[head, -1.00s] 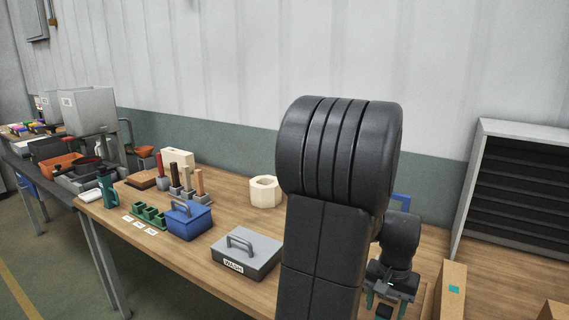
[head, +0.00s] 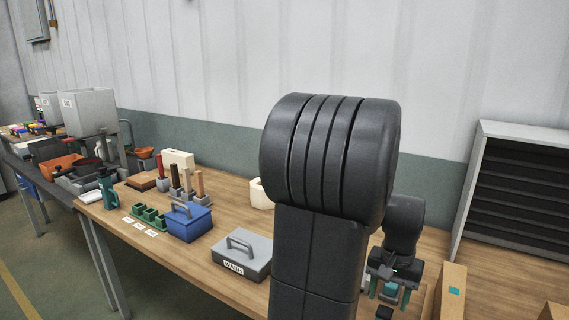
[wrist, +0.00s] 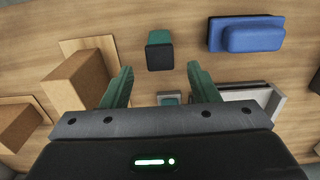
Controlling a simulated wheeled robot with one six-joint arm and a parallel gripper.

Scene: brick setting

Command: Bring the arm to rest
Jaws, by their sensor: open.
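My gripper (head: 389,292) is low at the right of the head view, above the wooden bench (head: 325,235) and beside a tall cardboard box. Its two green fingers are apart. The wrist view shows the same open gripper (wrist: 161,82) with no object clamped between the fingertips. A dark-topped green block (wrist: 160,50) stands just beyond the fingertips; a small grey and teal piece (wrist: 170,98) shows between the fingers near the palm. Whether that piece touches the gripper I cannot tell. My dark arm hides part of the bench in the head view.
Cardboard boxes (wrist: 80,80) stand left of the gripper in the wrist view, and a blue block (wrist: 246,35) lies right. In the head view, a grey WASH box (head: 242,256), a blue box (head: 189,224) and a dark-shelved rack (head: 515,190) stand around the arm.

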